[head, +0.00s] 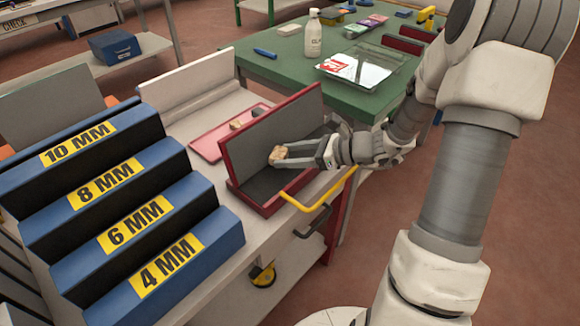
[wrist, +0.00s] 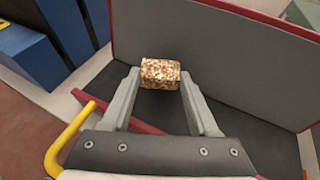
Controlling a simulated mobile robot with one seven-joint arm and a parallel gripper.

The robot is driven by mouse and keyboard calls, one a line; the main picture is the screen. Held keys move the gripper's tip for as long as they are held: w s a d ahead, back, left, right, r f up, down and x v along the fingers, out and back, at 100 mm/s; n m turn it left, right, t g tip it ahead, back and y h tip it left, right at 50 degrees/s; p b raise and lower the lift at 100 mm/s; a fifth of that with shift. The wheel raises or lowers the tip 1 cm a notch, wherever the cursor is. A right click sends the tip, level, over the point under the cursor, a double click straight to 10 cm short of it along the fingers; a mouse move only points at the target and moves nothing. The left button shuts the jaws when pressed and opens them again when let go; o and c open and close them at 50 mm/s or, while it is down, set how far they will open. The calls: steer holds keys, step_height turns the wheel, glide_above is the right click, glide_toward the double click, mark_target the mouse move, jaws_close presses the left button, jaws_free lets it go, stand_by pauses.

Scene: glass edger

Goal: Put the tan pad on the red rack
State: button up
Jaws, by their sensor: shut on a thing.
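The tan pad (head: 277,156) is a small speckled block. My gripper (head: 275,157) is shut on it, and in the wrist view the pad (wrist: 160,73) sits between the two fingertips (wrist: 160,80). The red rack (head: 226,160) has a red frame with a grey back panel and a dark grey base. My gripper holds the pad in front of the back panel and over the base. I cannot tell whether the pad touches the rack. In the wrist view the rack's grey panel (wrist: 220,50) stands behind the pad.
A blue stepped rack (head: 205,245) with thickness labels stands at the left. A pink tray (head: 207,148) with small blocks lies behind the red rack. A yellow handle (head: 318,200) sticks out at the front. A green table (head: 280,72) with a bottle (head: 312,36) is farther back.

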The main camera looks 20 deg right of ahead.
mark_target(290, 172)
steer(key=shift+f+b, duration=0.5)
steer(key=shift+f, duration=1)
steer(key=shift+f, duration=0.15)
steer(key=shift+f, duration=0.15)
steer(key=o, duration=1.3)
steer(key=shift+d+r, duration=0.2)
steer(key=shift+r, duration=0.25)
steer(key=p+v, duration=0.3)
steer(key=v, duration=0.8)
steer(key=shift+s+d+p, duration=0.2)
steer(key=shift+s+p, duration=0.05)
steer(key=shift+p, duration=0.05)
